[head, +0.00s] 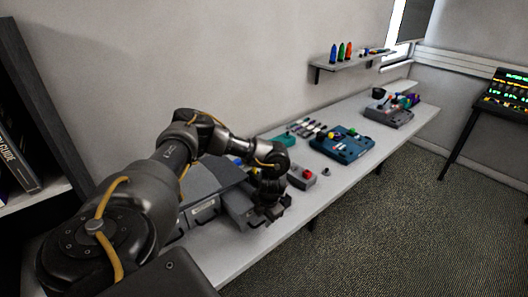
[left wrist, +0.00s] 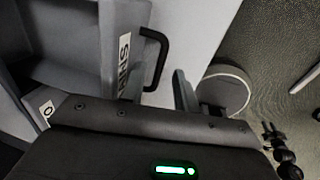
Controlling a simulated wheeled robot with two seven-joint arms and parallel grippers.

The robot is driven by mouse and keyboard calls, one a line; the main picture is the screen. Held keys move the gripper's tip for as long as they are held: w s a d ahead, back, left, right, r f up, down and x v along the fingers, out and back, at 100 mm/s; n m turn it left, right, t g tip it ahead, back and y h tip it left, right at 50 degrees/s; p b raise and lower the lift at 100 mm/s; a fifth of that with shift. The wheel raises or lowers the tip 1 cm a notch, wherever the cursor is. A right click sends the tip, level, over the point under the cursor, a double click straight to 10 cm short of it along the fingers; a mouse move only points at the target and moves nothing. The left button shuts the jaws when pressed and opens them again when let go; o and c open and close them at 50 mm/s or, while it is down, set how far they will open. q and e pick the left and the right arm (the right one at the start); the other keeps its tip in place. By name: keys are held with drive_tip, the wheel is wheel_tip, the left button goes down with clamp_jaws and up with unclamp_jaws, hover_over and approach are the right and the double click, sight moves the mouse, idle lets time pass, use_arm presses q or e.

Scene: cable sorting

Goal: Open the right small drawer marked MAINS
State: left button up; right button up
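The right small drawer (left wrist: 108,45) shows in the left wrist view, with a black bar handle (left wrist: 158,60) and a white label (left wrist: 124,50) whose visible letters fit MAINS; part of the label is hidden. In the head view this grey drawer (head: 238,208) stands out beyond its neighbour, so it looks pulled out. My left gripper (head: 270,205) is at its front. In the left wrist view my left gripper (left wrist: 160,92) has its fingers apart, with the handle's lower end near the gap; I see no firm grip. My right gripper is not in view.
The left small drawer (head: 206,211) is beside it, with its own handle. A grey box with a red button (head: 302,176), a blue-green device (head: 342,145) and several small parts lie farther along the bench (head: 300,213). The floor in front is clear.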

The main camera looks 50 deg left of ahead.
use_arm(q)
wheel_tip(320, 180, up, 10)
drive_tip(key=d, duration=0.1)
drive_tip(key=shift+d, duration=0.35)
drive_tip(key=shift+f, duration=0.1)
